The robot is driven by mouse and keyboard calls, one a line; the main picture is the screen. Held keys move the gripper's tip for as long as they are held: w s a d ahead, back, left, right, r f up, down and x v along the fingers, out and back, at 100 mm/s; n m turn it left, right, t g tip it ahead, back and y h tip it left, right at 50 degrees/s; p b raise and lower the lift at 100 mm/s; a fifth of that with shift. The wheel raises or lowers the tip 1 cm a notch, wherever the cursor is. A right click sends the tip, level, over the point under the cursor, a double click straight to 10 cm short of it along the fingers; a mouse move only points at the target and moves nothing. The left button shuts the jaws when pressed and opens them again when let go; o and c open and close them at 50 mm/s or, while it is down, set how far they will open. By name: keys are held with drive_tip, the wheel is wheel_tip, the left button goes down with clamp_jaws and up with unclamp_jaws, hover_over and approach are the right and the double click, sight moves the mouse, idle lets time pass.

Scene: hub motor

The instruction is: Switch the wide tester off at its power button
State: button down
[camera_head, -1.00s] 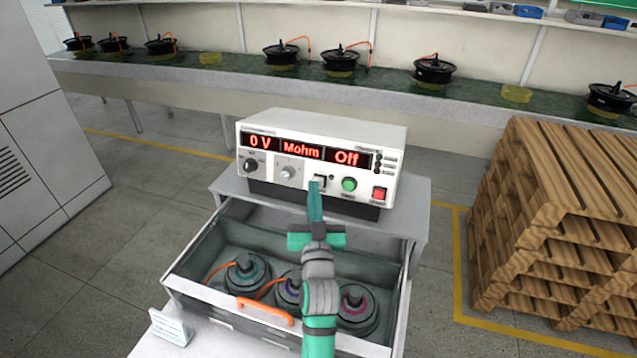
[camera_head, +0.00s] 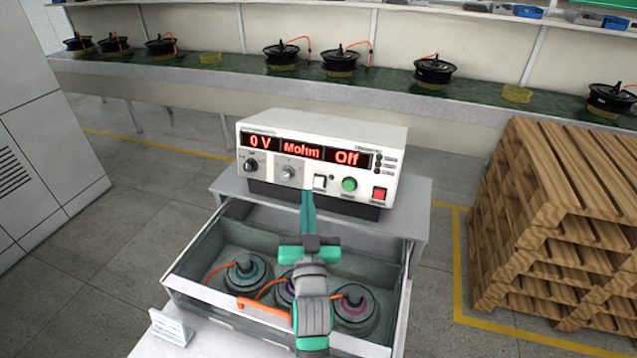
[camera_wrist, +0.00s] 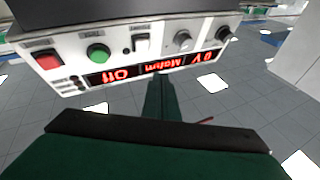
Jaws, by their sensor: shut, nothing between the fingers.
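The wide tester (camera_head: 322,140) is a white box on a grey cabinet top; its red displays read "0 V", "Mohm" and "Off". Its front has two knobs, a white rocker switch (camera_head: 320,182), a green round button (camera_head: 349,184) and a red square button (camera_head: 379,194). The tester shows upside down in the wrist view (camera_wrist: 75,55), with its white switch (camera_wrist: 141,43) clear of the fingers. My gripper (camera_head: 307,194) is shut and empty, its tips just below and left of the white switch. I cannot tell whether they touch the panel.
Below the tester, an open drawer (camera_head: 190,283) holds several round motors with orange cables, under my arm. A stack of wooden pallets (camera_head: 560,220) stands at the right. A long bench (camera_head: 400,95) with motors runs along the back.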

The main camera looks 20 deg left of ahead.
drive_tip(key=shift+s, duration=0.15)
drive_tip(key=s+r, duration=0.1)
drive_tip(key=s, duration=0.5)
drive_tip(key=shift+s+r, duration=0.3)
drive_tip(key=shift+w+a, duration=0.1)
idle(0.5)
